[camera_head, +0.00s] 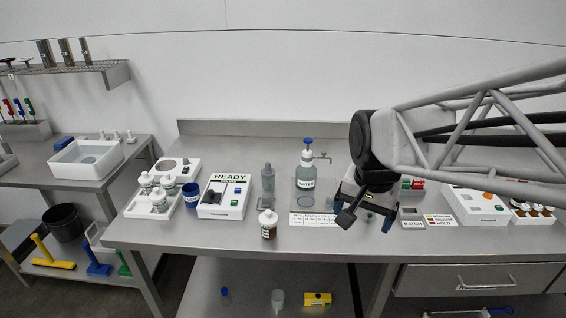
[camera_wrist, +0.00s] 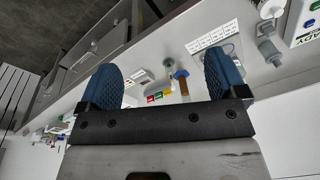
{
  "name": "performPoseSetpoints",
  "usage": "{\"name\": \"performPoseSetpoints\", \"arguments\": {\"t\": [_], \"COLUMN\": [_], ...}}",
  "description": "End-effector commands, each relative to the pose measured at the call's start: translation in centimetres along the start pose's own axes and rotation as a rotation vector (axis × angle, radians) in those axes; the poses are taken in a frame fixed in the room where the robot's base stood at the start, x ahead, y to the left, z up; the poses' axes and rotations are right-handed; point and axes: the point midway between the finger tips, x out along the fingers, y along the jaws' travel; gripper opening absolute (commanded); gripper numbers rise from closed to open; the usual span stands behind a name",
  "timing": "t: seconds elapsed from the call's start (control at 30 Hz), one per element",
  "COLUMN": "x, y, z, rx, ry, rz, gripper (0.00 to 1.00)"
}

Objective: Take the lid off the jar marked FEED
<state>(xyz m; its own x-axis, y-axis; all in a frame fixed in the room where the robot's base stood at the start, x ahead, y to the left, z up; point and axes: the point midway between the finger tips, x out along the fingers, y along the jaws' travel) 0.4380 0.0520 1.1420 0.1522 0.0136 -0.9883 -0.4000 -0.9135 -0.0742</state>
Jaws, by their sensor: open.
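No label reading FEED is legible in either view. A brown jar with a white lid and a white label (camera_head: 268,226) stands upright near the bench's front edge, left of centre; its label is too small to read. A white-lidded jar also shows at the top of the wrist view (camera_wrist: 270,9). My gripper (camera_head: 366,217) is over the bench to the right of that jar, well apart from it. In the wrist view its two blue fingers (camera_wrist: 163,75) are spread, with nothing held between them.
A white tray of white-capped bottles (camera_head: 146,208), a blue jar (camera_head: 191,196) and a READY box (camera_head: 224,196) stand left. A grey cylinder (camera_head: 267,180), a blue-topped bottle (camera_head: 306,180) and a printed card (camera_head: 311,219) are nearby. My arm hides some bench at right.

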Motion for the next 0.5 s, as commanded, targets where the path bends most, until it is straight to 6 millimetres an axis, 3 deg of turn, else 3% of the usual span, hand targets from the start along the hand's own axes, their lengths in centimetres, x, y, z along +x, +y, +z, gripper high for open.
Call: {"name": "performPoseSetpoints", "arguments": {"t": [0.5], "x": [5.5], "y": [-12.1], "z": [-6.1], "rx": [0.374], "ry": [-0.066], "rz": [0.042], "gripper": [0.90]}}
